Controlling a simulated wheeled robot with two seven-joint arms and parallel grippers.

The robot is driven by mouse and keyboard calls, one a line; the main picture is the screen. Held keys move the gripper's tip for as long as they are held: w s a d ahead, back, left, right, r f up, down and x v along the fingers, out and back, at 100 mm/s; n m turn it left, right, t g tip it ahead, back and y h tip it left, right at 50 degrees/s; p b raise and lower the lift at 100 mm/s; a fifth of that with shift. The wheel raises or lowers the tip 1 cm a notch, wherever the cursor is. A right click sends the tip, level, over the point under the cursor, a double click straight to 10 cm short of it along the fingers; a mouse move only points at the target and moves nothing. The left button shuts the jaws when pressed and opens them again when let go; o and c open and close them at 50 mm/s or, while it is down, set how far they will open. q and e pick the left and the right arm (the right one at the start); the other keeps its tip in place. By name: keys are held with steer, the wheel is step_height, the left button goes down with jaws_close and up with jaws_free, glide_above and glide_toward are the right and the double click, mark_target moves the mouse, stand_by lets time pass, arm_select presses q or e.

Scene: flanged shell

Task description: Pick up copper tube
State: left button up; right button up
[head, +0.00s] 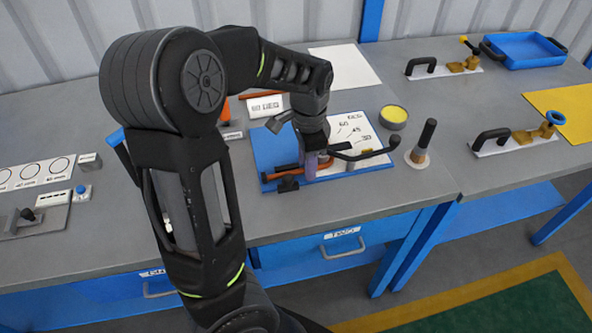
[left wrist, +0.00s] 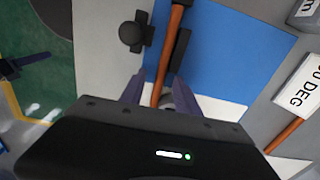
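A copper tube (head: 281,172) lies on a tube bender fixture on a blue board (head: 262,150) in the head view. In the left wrist view the copper tube (left wrist: 165,55) runs down from the top edge into the gap between my gripper's fingers. My left gripper (head: 311,166) is low over the board. In the left wrist view its two purple-grey fingers (left wrist: 158,92) stand apart, one on each side of the tube, with room visible between. Whether a finger touches the tube cannot be told. The tube's near end is hidden by the gripper body. My right gripper is not seen.
A bender handle (head: 370,153) with a dark grip sticks out right of the gripper. A black knob (left wrist: 131,35) stands beside the tube. A second copper rod (left wrist: 285,135) lies near an angle card (left wrist: 305,85). A yellow-topped tin (head: 393,115) and an upright dark-handled tool (head: 422,140) stand right.

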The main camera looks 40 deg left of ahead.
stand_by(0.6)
arm_select(q)
jaws_close()
stand_by(0.5)
